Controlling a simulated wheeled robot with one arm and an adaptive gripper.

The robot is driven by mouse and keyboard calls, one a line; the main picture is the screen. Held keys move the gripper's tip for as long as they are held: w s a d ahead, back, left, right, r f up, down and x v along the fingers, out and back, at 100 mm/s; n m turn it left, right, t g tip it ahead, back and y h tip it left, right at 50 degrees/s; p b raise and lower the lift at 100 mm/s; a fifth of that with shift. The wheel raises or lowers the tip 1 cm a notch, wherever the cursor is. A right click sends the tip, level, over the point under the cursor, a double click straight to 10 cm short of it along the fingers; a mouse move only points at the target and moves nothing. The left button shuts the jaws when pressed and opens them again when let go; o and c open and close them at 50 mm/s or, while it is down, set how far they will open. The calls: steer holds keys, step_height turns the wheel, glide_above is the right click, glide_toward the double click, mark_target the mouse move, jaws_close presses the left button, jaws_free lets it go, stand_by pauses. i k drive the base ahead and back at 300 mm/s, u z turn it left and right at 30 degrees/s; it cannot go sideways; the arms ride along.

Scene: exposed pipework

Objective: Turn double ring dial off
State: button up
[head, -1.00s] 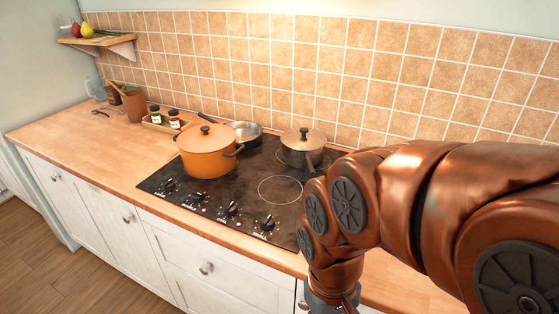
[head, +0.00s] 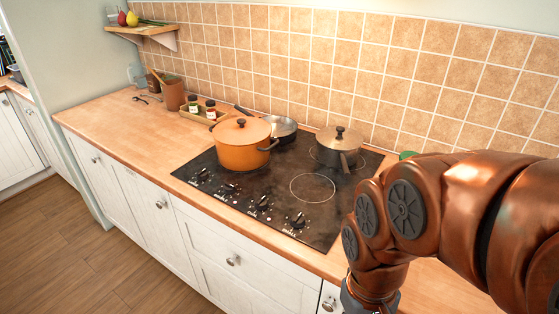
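Several black dials sit in a row along the front left of the black cooktop (head: 318,222). They run from the far left dial (head: 202,174) through the second dial (head: 232,187) and third dial (head: 262,202) to the right dial (head: 298,220). Small labels beside them are too small to read, so I cannot tell which is the double ring dial or how each is set. My copper-coloured arm fills the right side. My gripper is out of view below the bottom edge.
An orange pot (head: 242,148), a grey pot (head: 338,148) and a frying pan (head: 283,128) stand on the cooktop. A tray with jars (head: 205,113) and a brown pot (head: 172,94) are on the counter (head: 120,125) at left. White drawers (head: 225,255) are below.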

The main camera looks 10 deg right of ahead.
mark_target(229, 189)
steer(key=k, duration=1.15)
steer(key=u, duration=1.1)
steer(key=i, duration=1.7)
steer(key=z, duration=0.6)
